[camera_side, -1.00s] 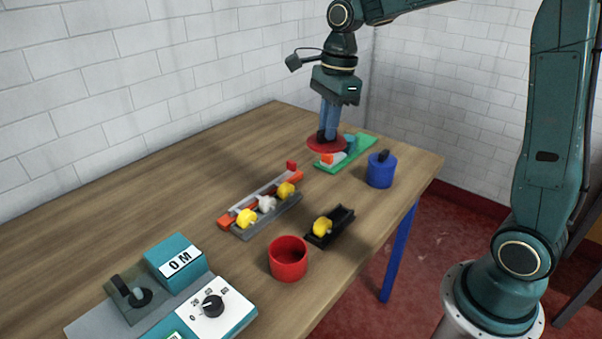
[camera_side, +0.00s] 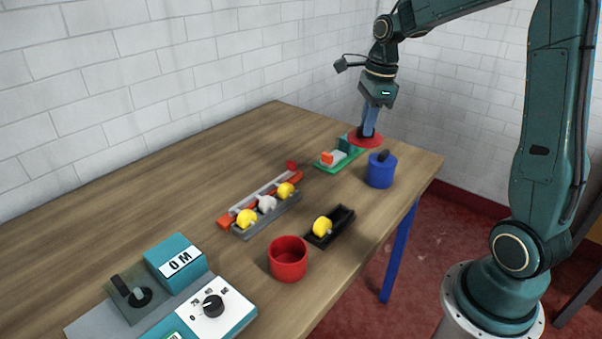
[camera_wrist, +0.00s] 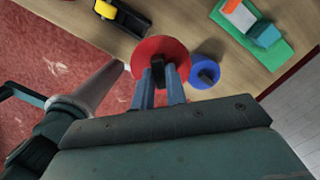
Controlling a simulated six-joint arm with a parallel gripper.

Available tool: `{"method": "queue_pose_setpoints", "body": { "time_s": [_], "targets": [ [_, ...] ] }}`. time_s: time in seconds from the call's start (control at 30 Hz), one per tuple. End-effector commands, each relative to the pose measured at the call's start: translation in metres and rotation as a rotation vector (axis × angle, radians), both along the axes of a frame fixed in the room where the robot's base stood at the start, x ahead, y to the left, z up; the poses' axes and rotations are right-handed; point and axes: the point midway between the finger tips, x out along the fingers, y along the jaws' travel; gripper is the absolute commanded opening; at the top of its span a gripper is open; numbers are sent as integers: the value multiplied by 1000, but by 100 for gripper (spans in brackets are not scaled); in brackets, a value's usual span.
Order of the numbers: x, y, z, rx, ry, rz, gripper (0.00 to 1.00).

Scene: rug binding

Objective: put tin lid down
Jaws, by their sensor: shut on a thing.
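The tin lid (camera_side: 358,140) is a red disc with a dark knob on top. In the side view my gripper (camera_side: 368,133) is shut on the knob and holds the lid behind the blue tin, by the green base. The lid also shows in the wrist view (camera_wrist: 158,52), with my fingers on its dark knob (camera_wrist: 158,70). The open red tin (camera_side: 288,262) stands at the front of the table without a cover. The blue tin (camera_side: 381,174) has a blue lid with a dark knob. I cannot tell whether the red lid touches the table.
A green base (camera_side: 330,165) with small blocks lies left of the lid. A grey rack (camera_side: 270,217) with yellow and white pieces lies mid-table. A black tray (camera_side: 330,232) holds a yellow piece. A control box (camera_side: 210,308) stands front left.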

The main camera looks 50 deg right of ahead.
Motion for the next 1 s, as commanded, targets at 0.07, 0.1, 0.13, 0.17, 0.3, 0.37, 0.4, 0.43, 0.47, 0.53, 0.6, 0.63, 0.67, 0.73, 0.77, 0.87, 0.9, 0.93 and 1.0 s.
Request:
{"method": "queue_pose_setpoints", "body": {
  "time_s": [0.07,0.1,0.13,0.17,0.3,0.37,0.4,0.43,0.47,0.53,0.6,0.63,0.67,0.73,0.77,0.87,0.9,0.93,1.0],
  "targets": [
    [-1,1,-9,1,4,-1,0],
    [-1,0,-15,2,5,1,0],
    [-1,1,-20,3,6,1,0],
    [-1,1,-25,3,6,2,0],
    [-1,1,-51,2,6,1,0],
    [-1,1,-62,3,7,1,0],
    [-1,1,-70,3,7,2,0],
    [-1,1,-75,3,6,2,0],
    [-1,1,-81,3,7,1,0],
    [-1,1,-95,3,6,1,0],
    [-1,1,-108,2,6,1,0],
    [-1,1,-114,3,7,1,0],
    [-1,1,-119,2,6,1,0],
    [-1,1,-130,1,6,1,0],
    [-1,1,-134,2,5,1,0],
    [-1,1,-144,1,4,0,0],
    [0,1,-147,1,2,0,0],
    [0,1,-148,1,2,0,0],
    [0,1,-150,0,1,0,0]
  ]
}}
